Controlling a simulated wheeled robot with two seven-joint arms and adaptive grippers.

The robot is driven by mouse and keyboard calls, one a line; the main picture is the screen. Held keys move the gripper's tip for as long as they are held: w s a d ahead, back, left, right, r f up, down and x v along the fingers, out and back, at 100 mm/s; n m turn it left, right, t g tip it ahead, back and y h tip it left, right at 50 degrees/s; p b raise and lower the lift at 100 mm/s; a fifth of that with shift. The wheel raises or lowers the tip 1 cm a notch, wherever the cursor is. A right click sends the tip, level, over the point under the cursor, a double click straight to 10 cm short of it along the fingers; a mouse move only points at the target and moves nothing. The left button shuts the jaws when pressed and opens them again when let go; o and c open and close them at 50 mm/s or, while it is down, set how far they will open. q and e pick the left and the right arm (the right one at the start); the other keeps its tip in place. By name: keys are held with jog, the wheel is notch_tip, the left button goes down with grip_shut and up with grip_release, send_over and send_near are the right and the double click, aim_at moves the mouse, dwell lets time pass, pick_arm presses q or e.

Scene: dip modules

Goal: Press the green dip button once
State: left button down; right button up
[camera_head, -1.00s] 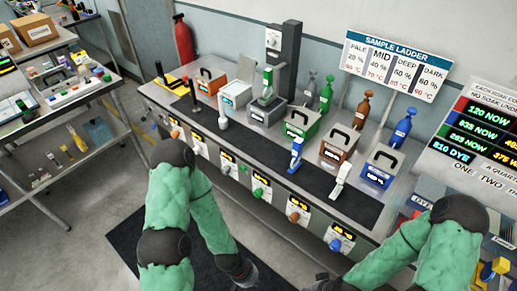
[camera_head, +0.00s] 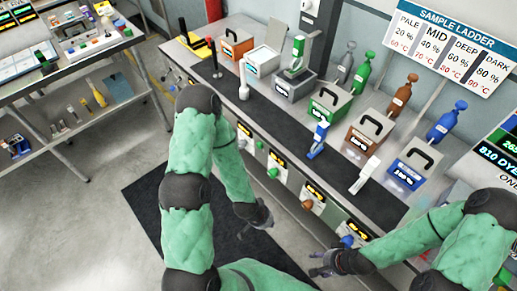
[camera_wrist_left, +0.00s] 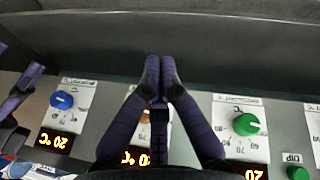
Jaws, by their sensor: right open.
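The green dip button (camera_wrist_left: 297,173) shows at the lower right edge of the left wrist view, under a DIP label. In the head view a small green button (camera_head: 259,144) sits on the bench front, left of the green knob (camera_head: 272,173); the knob is also in the left wrist view (camera_wrist_left: 245,124). My left gripper (camera_head: 264,218) is in front of the bench, apart from the button. Its fingertips (camera_wrist_left: 160,62) meet in the left wrist view, with nothing between them. My right gripper (camera_head: 318,262) is open and empty, lower right, near the blue knob.
A brown knob (camera_head: 307,204) and blue knob (camera_head: 347,241) sit farther right on the bench front. Coloured boxes, bottles and upright tools stand on the bench top. A shelf table (camera_head: 95,50) is at left. The floor mat (camera_head: 150,205) before the bench is clear.

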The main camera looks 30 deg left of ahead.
aim_at(260, 145)
pick_arm(q)
jog(key=w+a+m+t+y+b, duration=0.3)
jog(key=w+a+m+t+b, duration=0.25)
jog(key=w+a, duration=0.45)
jog(key=w+a+r+m+t+y+b, duration=0.2)
jog(key=a+r, duration=0.2)
jog(key=a, duration=0.1)
jog(key=w+a+r+m+t+y+b, duration=0.2)
jog(key=a+r+b, duration=0.1)
jog(key=a, duration=0.3)
jog(key=shift+a+r+t+y, duration=0.3)
jog(key=shift+r+t, duration=0.05)
jog(key=shift+r, duration=0.1)
jog(key=shift+m, duration=0.25)
jog(key=w+d, duration=0.3)
jog(key=w, duration=0.5)
jog(key=shift+d+p, duration=0.2)
jog(key=shift+p, duration=0.25)
jog(key=shift+w+d, duration=0.1)
jog(key=shift+w, duration=0.1)
jog(key=shift+w+d, duration=0.1)
jog(key=shift+w, duration=0.1)
